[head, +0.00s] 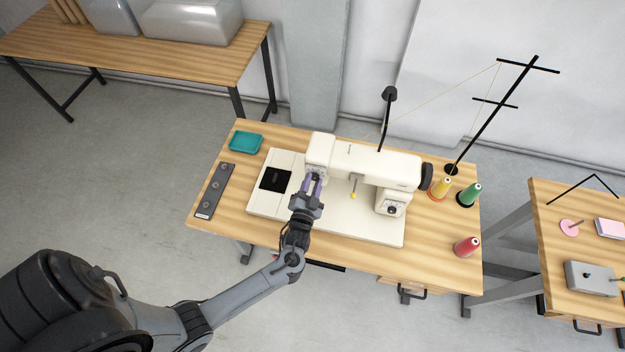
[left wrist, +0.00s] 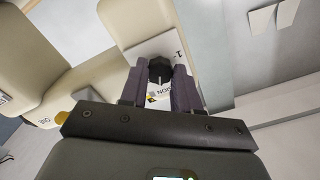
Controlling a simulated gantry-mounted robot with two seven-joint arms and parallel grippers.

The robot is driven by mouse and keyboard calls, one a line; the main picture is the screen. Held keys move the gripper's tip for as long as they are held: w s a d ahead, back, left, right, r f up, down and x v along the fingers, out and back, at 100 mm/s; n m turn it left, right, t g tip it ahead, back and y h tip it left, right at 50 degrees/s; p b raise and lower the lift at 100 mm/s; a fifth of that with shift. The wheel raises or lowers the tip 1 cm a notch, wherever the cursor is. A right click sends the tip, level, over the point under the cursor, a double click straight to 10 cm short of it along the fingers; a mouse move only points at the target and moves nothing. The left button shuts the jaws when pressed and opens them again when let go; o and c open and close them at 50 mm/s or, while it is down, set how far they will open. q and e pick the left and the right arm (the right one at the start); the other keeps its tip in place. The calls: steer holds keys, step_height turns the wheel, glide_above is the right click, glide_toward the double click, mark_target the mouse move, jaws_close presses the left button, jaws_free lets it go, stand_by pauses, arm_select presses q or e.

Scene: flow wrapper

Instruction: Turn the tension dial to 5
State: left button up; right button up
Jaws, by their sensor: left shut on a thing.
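A cream sewing machine (head: 375,160) stands on a wooden table. My left gripper (head: 314,182) is at the front of the machine's left end. In the left wrist view a black dial (left wrist: 159,70), the tension dial, sits on a white label plate between the purple fingers of my left gripper (left wrist: 160,82). The fingers are shut on the dial. Part of the lettering and a "1" show on the plate; the fingers hide the rest, and I cannot read the dial's setting. In the head view the gripper covers the dial. My right gripper is not in view.
A thread stand (head: 490,110) rises behind the cones.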

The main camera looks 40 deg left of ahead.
arm_select(q)
steer(key=m+p, duration=0.1)
steer(key=m, duration=0.2)
steer(key=shift+r+m+p, duration=0.15)
steer(key=shift+m+p, duration=0.95)
steer(key=shift+m, duration=1)
steer(key=o, duration=1.1)
steer(key=shift+c, duration=0.2)
steer(key=v, duration=1)
steer(key=shift+s+b, duration=0.3)
steer(key=shift+s, duration=0.1)
